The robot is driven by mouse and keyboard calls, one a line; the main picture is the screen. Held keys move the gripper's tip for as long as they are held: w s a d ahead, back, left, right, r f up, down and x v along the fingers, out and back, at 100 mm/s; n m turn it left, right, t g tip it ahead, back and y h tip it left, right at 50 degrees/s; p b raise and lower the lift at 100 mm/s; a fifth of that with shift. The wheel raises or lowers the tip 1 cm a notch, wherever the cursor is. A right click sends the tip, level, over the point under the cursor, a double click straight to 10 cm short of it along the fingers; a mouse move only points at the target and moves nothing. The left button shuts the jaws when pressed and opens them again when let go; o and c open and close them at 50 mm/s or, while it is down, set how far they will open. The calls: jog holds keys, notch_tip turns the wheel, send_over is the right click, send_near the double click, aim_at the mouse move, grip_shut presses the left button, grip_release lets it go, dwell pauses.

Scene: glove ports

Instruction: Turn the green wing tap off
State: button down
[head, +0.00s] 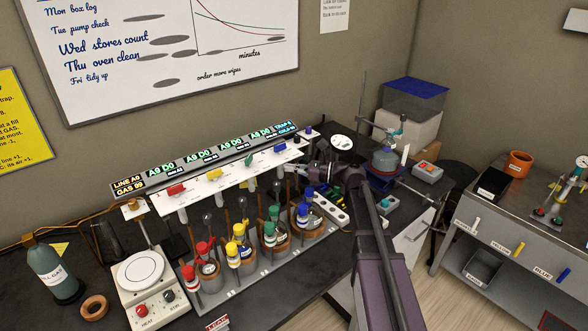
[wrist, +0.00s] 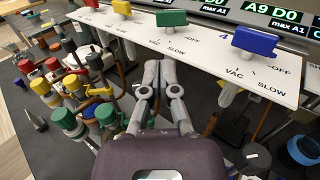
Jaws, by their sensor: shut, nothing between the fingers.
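The green wing tap (wrist: 171,18) sits on the white panel, between the yellow tap and the blue tap. It also shows in the head view (head: 249,160). Its handle lies roughly along the panel's length in the wrist view, with VAC and SLOW printed in front of it and OFF to its right. My gripper (wrist: 159,68) is shut and empty, its fingertips near the panel's front edge and apart from the green tap. In the head view my gripper (head: 290,167) is at the right part of the panel, below the blue tap.
The blue tap (wrist: 254,40), yellow tap (wrist: 121,7) and red tap (head: 176,189) share the white panel (head: 197,190). A lit display strip (head: 204,152) runs behind them. Several flasks with coloured caps (head: 241,245) crowd the rack below. A stirrer hotplate (head: 142,280) stands left.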

aim_at(249, 162)
jog(key=x, duration=1.1)
jog(key=shift+d+t, duration=0.2)
jog(key=shift+t, duration=0.1)
